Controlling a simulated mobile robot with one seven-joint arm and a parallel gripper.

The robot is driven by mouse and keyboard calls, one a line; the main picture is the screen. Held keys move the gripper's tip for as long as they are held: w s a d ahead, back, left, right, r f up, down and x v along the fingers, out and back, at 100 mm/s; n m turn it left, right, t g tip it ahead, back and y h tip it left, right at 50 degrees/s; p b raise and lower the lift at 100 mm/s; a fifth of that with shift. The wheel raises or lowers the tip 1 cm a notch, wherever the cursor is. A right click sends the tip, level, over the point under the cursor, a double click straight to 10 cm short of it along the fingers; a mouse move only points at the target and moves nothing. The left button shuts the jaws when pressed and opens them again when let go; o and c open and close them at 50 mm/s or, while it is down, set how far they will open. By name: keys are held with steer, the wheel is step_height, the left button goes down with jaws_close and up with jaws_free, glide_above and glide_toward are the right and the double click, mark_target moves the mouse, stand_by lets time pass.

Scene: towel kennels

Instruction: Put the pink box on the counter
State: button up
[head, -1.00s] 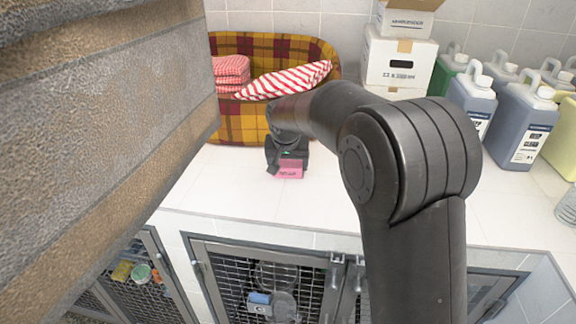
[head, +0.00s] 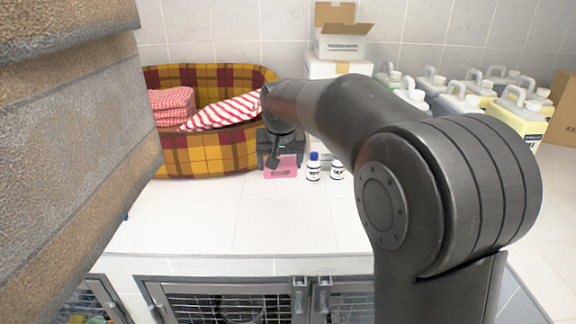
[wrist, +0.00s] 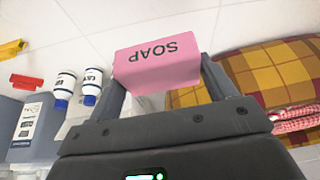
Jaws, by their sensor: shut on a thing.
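The pink box (head: 281,167), marked SOAP, is at my gripper in front of the plaid pet bed. In the wrist view the pink box (wrist: 157,64) sits between the two fingers of my gripper (wrist: 165,85), which is shut on it. The white tiled counter (head: 200,220) spreads below and in front of it. I cannot tell whether the box touches the counter. My arm hides part of the counter to the right.
The plaid bed (head: 200,152) holds folded red-and-white towels (head: 172,104). Two small white bottles (head: 313,168) stand just right of the box. Cartons (head: 341,42) and several jugs (head: 520,115) stand farther right. The counter's front is clear, above wire cage doors (head: 225,305).

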steer(key=w+d+m, duration=0.1)
steer(key=d, duration=2.6)
steer(key=s+d+m, duration=0.1)
steer(key=s+d, duration=0.4)
steer(key=d, duration=0.8)
steer(key=s+d, duration=0.6)
steer(key=d, duration=0.7)
steer(key=shift+h, duration=0.4)
steer(key=w+a+f, duration=0.2)
steer(key=w, duration=0.1)
steer(key=w+a+f, duration=0.2)
steer(key=w, duration=0.1)
steer(key=w+a+f, duration=0.2)
steer(key=w, duration=0.1)
steer(key=shift+w+f, duration=0.3)
steer(key=shift+f, duration=2)
steer(key=shift+f, duration=0.1)
steer(key=o, duration=1)
steer(key=shift+o, duration=0.2)
